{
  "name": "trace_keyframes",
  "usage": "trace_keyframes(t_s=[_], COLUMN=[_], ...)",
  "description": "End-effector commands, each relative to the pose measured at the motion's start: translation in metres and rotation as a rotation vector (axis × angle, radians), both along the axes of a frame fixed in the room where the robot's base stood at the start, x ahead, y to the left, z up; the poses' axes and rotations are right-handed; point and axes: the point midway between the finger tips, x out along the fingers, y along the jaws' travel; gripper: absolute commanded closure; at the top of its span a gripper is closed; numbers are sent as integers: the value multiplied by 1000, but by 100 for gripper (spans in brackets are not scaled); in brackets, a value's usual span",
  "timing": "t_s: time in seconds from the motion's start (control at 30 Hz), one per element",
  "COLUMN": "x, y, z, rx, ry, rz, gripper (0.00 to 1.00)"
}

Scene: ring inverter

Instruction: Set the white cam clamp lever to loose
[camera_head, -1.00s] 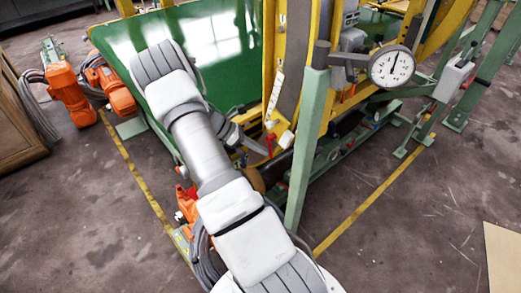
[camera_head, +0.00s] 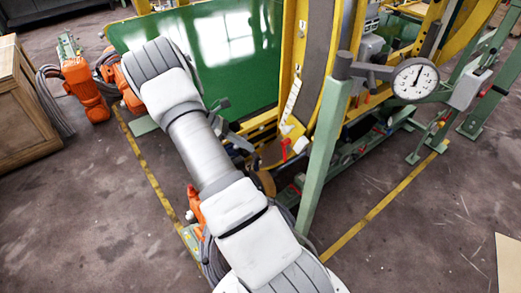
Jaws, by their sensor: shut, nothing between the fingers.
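A small white piece (camera_head: 300,145) beside a red lever (camera_head: 285,148) at the foot of the yellow ring frame looks like the white cam clamp lever. It is too small to read its setting. My gripper (camera_head: 238,141) is dark and partly hidden behind my own grey and white arm. It is shut and empty, to the left of the red lever and apart from it in the picture.
A green post (camera_head: 325,150) carrying a round dial (camera_head: 415,79) stands just right of the levers. A large green panel (camera_head: 235,60) is behind my arm. Orange motors (camera_head: 84,88) and a wooden crate (camera_head: 25,110) are at left.

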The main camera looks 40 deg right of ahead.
Motion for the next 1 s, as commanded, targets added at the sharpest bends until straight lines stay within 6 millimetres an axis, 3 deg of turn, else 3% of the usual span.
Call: trace_keyframes(t_s=[0.3, 1.0], x=[20, 20], y=[18, 18], z=[21, 21], rx=[0, 1], ry=[0, 1], rz=[1, 0], gripper=[100, 100])
